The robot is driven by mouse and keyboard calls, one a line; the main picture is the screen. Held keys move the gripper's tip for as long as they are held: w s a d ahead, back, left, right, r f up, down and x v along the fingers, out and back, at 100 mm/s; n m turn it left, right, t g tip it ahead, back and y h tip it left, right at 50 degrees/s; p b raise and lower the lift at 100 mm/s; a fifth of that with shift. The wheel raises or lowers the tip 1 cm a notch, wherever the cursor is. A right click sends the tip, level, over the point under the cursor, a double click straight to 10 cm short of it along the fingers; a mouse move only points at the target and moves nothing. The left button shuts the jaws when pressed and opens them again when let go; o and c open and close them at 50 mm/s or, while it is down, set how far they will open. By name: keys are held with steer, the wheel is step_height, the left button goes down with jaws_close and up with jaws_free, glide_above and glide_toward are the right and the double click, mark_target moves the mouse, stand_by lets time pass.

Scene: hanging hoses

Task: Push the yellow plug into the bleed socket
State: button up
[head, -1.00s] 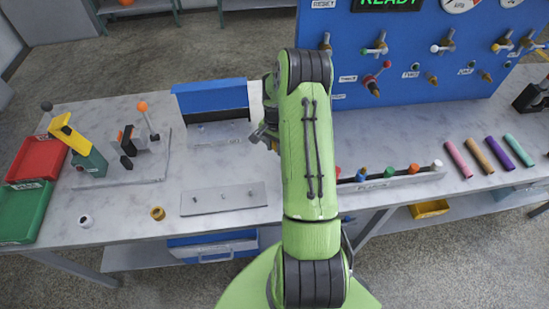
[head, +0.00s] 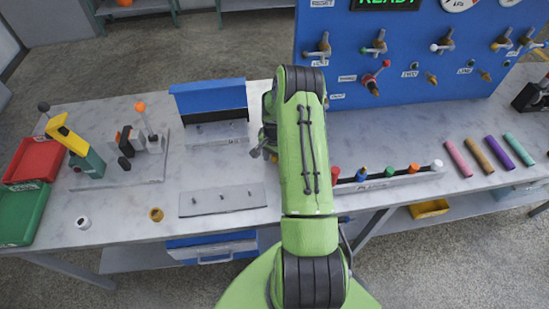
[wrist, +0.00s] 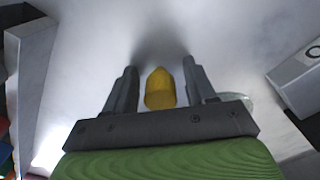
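The yellow plug (wrist: 160,90) sits midway between the two fingers of my gripper (wrist: 159,68) in the wrist view, its narrower end toward the top of the picture. A narrow gap shows on each side of it, so the fingers stand apart around it and do not appear to touch it. Its far end is hard to make out against a soft shadow on the pale surface. In the head view my gripper (head: 262,148) is mostly hidden by my green arm, over the table left of the rack. I cannot tell which socket is the bleed socket.
A rack (head: 400,181) of coloured plugs stands right of my arm. A blue-backed fixture (head: 209,98) and a metal plate with pins (head: 222,200) are to the left. The blue panel (head: 420,60) with valves rises behind. Coloured tubes (head: 505,150) lie far right.

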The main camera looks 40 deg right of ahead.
steer(key=shift+r+p, duration=0.1)
steer(key=shift+p, duration=0.2)
step_height(320, 180, up, 15)
steer(key=a+r+n+t+h, duration=0.1)
steer(key=a+r+n, duration=0.3)
steer(key=a+r, duration=0.6)
steer(key=s+a+r+n+t, duration=0.3)
steer(key=s+a+r+n, duration=0.3)
steer(key=s+a+r, duration=0.45)
steer(key=s+a+n+t+y, duration=0.1)
steer(key=s+a+n, duration=0.4)
steer(key=s, duration=0.4)
steer(key=shift+s+a+r+t, duration=0.2)
steer(key=shift+s+r+t, duration=0.05)
steer(key=shift+s+t, duration=0.05)
steer(key=shift+o, duration=0.2)
steer(key=shift+s, duration=0.1)
steer(key=shift+o, duration=0.2)
steer(key=shift+w, duration=0.3)
